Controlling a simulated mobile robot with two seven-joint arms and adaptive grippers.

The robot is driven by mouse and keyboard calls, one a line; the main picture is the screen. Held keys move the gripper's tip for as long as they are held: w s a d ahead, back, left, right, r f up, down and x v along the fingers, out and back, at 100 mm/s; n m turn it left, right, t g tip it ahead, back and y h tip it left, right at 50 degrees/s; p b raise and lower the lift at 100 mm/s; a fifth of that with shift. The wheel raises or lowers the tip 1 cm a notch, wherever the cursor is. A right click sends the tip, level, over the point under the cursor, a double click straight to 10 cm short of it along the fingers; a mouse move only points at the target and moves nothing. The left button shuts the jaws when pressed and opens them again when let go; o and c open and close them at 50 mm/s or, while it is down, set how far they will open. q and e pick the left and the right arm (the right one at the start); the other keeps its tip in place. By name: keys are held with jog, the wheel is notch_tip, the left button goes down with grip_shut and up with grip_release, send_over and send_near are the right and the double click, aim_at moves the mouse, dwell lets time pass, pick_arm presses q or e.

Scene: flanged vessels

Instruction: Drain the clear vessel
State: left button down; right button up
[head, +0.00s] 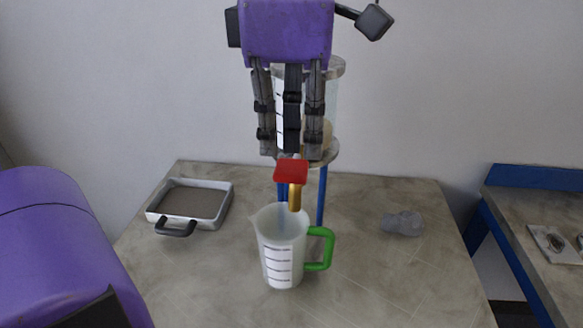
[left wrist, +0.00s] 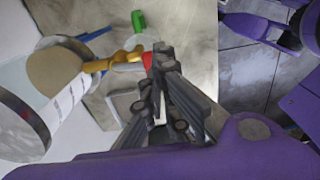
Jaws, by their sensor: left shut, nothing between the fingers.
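The clear vessel (head: 331,98) stands upright at the back middle on blue legs, with grey flanges. My left gripper (head: 291,154) hides much of it. Something tan shows low inside; I cannot tell whether it is liquid. A brass outlet (head: 295,197) with a red valve handle (head: 291,172) points down over a measuring jug (head: 283,250) with a green handle. My left gripper is shut and empty, fingertips just above the red handle. In the left wrist view the fingers are close beside the red handle (left wrist: 147,61); contact is unclear. My right gripper is out of view.
A shallow grey pan (head: 193,201) with a black handle lies at the table's left. A crumpled grey item (head: 402,223) lies on the right. A blue-edged side bench (head: 540,177) stands beyond a gap at the right. The table's front right is clear.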

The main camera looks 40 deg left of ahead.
aim_at(291, 166)
pick_arm(q)
jog(key=shift+f, duration=0.2)
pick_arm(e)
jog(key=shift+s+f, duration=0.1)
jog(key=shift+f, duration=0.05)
pick_arm(q)
jog(key=shift+f+b, duration=1)
jog(key=shift+f, duration=0.9)
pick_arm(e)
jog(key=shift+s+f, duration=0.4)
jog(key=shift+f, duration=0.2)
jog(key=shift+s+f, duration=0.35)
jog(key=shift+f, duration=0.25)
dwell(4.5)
